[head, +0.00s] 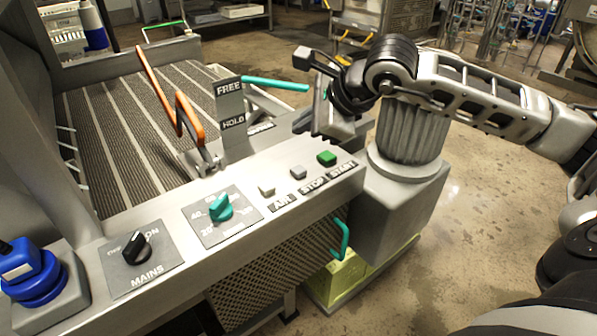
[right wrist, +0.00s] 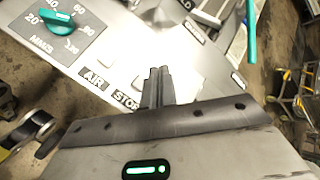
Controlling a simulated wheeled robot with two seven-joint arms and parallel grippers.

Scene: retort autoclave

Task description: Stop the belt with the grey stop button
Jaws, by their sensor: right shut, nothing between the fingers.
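The grey stop button (head: 298,173) sits on the sloping front panel (head: 240,240), above the STOP label (head: 312,186). It lies between a paler button (head: 266,189) over AIR and a green button (head: 326,158) by START. My right gripper (head: 302,122) is over the far right end of the panel, beyond the buttons and apart from the stop button. In the right wrist view its fingers (right wrist: 158,86) are shut and empty, and the STOP label (right wrist: 127,100) shows just left of them. I cannot make out the stop button clearly there. My left gripper is not in view.
A teal knob (head: 221,208) and a black MAINS switch (head: 134,247) are left of the buttons. An orange lever (head: 182,112), a FREE/HOLD plate (head: 229,103) and a teal bar (head: 275,84) rise behind the panel. A blue emergency knob (head: 30,270) stands at the left.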

